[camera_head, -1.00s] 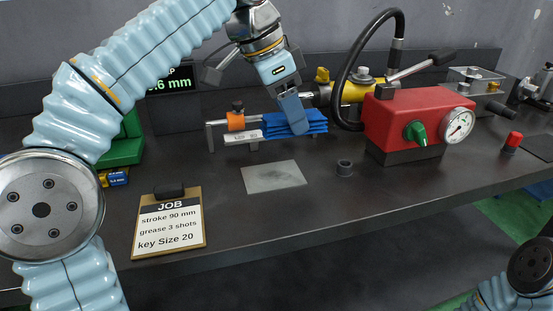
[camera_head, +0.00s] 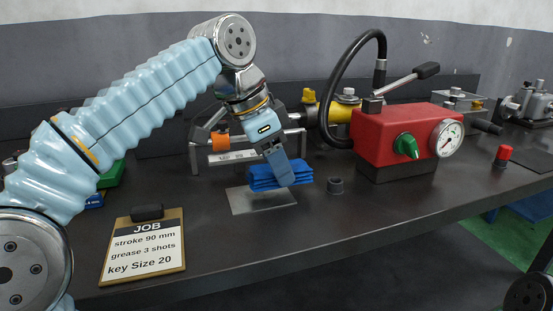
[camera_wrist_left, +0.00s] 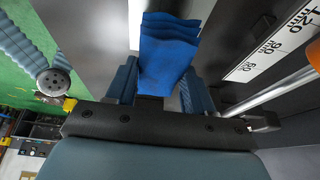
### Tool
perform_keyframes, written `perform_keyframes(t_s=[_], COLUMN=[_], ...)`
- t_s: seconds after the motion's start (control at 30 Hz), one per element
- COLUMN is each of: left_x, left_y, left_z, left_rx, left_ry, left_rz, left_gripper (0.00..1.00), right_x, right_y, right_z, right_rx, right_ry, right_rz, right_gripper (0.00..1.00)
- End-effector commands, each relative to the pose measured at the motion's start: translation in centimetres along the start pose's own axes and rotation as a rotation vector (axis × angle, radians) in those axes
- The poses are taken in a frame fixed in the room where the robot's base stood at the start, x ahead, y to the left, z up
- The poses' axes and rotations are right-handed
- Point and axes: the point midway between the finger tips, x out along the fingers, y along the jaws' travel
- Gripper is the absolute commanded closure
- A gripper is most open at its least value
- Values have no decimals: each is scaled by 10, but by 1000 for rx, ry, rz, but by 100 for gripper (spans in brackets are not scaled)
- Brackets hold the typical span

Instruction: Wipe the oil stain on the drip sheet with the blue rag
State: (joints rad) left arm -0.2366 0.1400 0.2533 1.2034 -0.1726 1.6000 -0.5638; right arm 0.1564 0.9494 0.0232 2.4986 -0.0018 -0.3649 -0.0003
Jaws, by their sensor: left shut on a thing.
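The folded blue rag (camera_head: 262,178) is held in my left gripper (camera_head: 278,172), just above or touching the far right part of the drip sheet; I cannot tell which. The rag also shows between the two fingers in the left wrist view (camera_wrist_left: 167,55). The drip sheet (camera_head: 250,203) is a grey square plate lying flat on the bench, its far part hidden by the rag. No stain can be made out on its visible part. My right gripper is not in view.
A scale fixture with an orange clamp (camera_head: 221,141) stands behind. The JOB clipboard (camera_head: 143,248) lies at front left. The bench front between is clear.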

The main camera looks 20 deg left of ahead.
Motion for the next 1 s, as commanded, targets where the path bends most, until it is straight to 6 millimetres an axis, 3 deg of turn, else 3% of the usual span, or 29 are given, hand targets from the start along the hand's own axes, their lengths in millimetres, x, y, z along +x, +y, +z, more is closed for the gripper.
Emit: perform_keyframes(t_s=[1.0], left_x=[9], left_y=[0], left_z=[4], left_rx=[0], left_ry=[-1], left_rz=[0], left_gripper=[82], right_x=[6], right_y=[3], right_z=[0], right_rx=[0], right_ry=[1], right_rz=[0], right_gripper=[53])
